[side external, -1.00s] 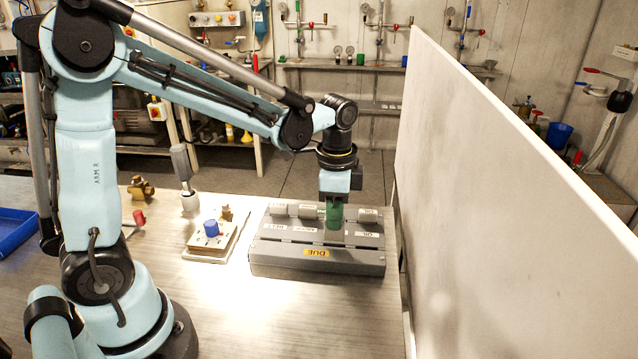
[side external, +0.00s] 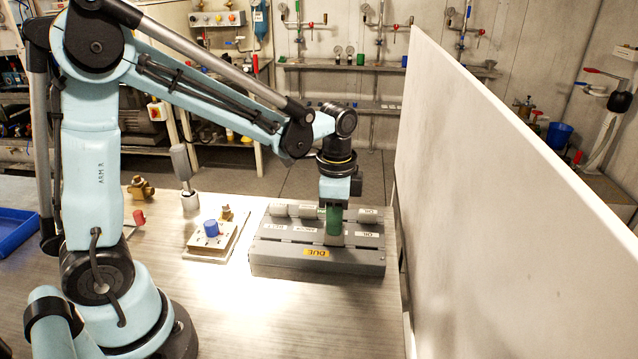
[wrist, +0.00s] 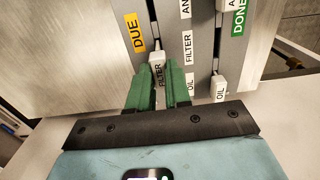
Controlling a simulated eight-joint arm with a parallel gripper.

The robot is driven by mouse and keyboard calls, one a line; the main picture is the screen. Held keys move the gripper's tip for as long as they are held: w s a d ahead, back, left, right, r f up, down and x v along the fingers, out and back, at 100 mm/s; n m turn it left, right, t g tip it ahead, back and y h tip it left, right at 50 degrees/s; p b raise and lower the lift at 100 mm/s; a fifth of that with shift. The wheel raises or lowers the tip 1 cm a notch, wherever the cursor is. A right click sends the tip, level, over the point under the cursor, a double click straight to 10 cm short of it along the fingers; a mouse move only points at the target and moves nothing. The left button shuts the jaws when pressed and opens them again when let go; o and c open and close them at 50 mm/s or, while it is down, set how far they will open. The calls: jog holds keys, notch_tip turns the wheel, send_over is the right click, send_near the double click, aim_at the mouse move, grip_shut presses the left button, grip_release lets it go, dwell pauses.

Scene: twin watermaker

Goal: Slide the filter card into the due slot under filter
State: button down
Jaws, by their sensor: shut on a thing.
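The filter card (wrist: 159,74), a small white card labelled FILTER, is between the green fingers of my gripper (wrist: 158,82), which is shut on it. In the wrist view the card lines up with the groove on the DUE side of the grey board (side external: 280,262), beside the printed FILTER label (wrist: 188,48). The fingers hide much of the card, and I cannot tell how deep it sits in the slot. The yellow DUE label (wrist: 134,32) is left of the groove. In the side view my gripper (side external: 334,222) points straight down, low over the board's front half.
A white OIL card (wrist: 220,88) stands in the DONE-side groove, near the green DONE label (wrist: 238,18). Other pale cards (side external: 278,210) stand in the back row. A tall white panel (side external: 500,190) rises close on the right. A block with a blue knob (side external: 211,229) sits left of the board.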

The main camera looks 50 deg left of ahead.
jog(key=shift+f, duration=1.2)
jog(key=c, duration=1)
grip_release()
notch_tip(320, 180, up, 12)
jog(key=shift+r, duration=0.1)
jog(key=s+f+n+t, duration=0.1)
jog(key=s+n+t, duration=0.1)
jog(key=n, duration=0.1)
jog(key=s+f+n+t, duration=0.1)
jog(key=s+n+t, duration=0.1)
jog(key=s+n, duration=0.1)
jog(key=s+f+n+t, duration=0.1)
jog(key=s+n+t, duration=0.2)
jog(key=shift+s+a, duration=0.2)
jog(key=shift+a, duration=0.05)
